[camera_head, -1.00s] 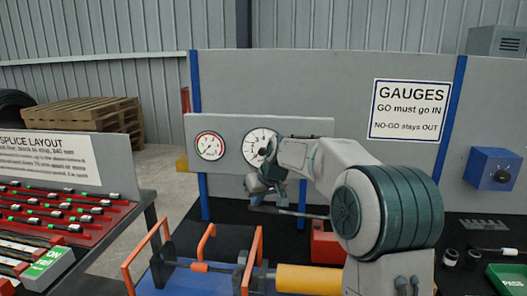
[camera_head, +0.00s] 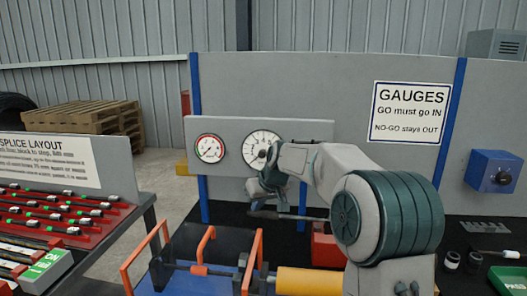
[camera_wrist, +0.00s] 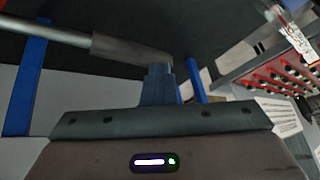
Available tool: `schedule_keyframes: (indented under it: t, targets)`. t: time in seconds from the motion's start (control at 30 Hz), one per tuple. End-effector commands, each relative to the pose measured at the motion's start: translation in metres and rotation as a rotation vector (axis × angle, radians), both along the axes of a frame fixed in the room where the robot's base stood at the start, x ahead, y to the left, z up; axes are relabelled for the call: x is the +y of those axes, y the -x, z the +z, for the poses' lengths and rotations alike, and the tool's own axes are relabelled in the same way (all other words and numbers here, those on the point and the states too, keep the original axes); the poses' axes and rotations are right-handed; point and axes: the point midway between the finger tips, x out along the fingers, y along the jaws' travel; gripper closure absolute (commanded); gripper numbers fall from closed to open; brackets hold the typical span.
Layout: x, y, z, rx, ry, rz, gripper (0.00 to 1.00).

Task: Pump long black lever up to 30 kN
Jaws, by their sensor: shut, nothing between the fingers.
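The long black lever (camera_head: 300,217) shows in the head view as a thin, almost level bar running left from the red pump body (camera_head: 326,248), with a thicker dark grip at its left end. My gripper (camera_head: 276,202) is just above the grip. In the wrist view my shut, empty gripper (camera_wrist: 160,85) has its tips beside the end of the lever's grey grip (camera_wrist: 130,50); I cannot tell whether they touch. A red-rimmed gauge (camera_head: 209,148) and a white gauge (camera_head: 260,146) are on the grey panel. My arm partly covers the white gauge, and its reading is too small to tell.
An orange-handled blue frame (camera_head: 210,275) and a yellow cylinder (camera_head: 305,281) stand in front of the lever. A splice rack (camera_head: 60,215) is at the left. A blue box (camera_head: 493,170) is on the right wall panel.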

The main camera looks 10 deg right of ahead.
Motion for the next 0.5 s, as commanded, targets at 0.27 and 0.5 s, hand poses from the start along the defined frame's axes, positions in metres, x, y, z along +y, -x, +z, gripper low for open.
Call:
schedule_keyframes:
  t: [0.27,0.5]
  targets:
    - [-0.011,0.003,0.044,0.0,0.002,-0.003,1.0]
    - [-0.019,0.005,0.077,-0.002,0.0,-0.003,1.0]
